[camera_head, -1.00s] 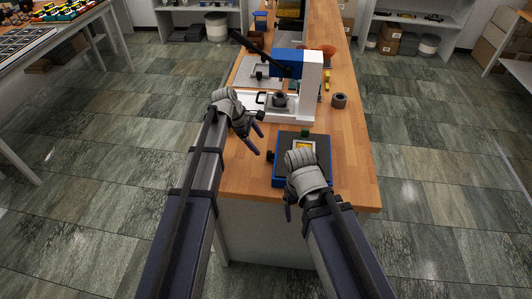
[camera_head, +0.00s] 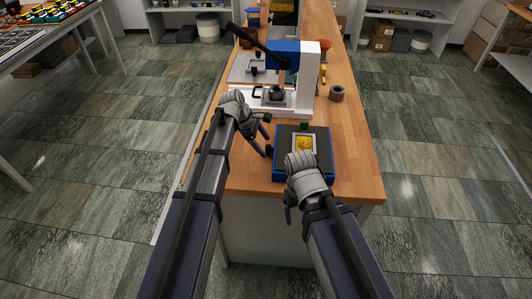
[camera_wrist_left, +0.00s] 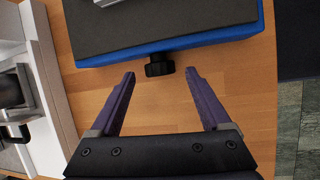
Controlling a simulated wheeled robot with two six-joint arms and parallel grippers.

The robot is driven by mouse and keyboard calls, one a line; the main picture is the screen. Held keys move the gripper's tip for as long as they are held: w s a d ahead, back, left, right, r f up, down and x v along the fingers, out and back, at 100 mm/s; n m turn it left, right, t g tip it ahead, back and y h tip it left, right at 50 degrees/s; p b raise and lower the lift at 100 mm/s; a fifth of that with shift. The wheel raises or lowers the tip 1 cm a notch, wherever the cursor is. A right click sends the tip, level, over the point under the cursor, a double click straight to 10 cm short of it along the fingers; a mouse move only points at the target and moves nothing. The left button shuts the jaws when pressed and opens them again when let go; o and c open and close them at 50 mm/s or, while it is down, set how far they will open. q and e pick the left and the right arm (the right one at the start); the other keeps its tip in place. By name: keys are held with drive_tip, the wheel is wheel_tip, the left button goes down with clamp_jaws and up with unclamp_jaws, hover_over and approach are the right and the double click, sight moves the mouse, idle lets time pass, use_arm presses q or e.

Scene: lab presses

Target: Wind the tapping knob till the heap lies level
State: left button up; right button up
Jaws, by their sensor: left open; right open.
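A blue box with a dark top (camera_head: 283,142) sits near the front of the wooden bench. A pale square frame on it holds a yellow heap (camera_head: 304,143); its evenness is hard to judge. A small black knob (camera_head: 268,150) projects from the box's left side, also in the left wrist view (camera_wrist_left: 159,66). My left gripper (camera_head: 265,137) is open beside that side. In the left wrist view its fingertips (camera_wrist_left: 160,73) lie either side of the knob, with gaps. My right gripper (camera_head: 305,172) is over the box's front; its fingers are mostly hidden.
A white and blue press (camera_head: 307,75) with a black lever stands behind the box. A dark ring (camera_head: 337,93) lies to its right. The bench's right front (camera_head: 358,180) is clear.

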sight(270, 150)
use_arm(q)
drive_tip(key=shift+b+x, duration=0.8)
drive_tip(key=shift+x, duration=0.65)
use_arm(e)
wheel_tip(270, 150, down, 2)
drive_tip(key=shift+f, duration=0.25)
use_arm(q)
drive_tip(key=shift+r, duration=0.1)
clamp_jaws()
drive_tip(key=shift+s, duration=0.25)
drive_tip(key=shift+t, duration=0.5)
use_arm(e)
drive_tip(key=shift+f, duration=0.3)
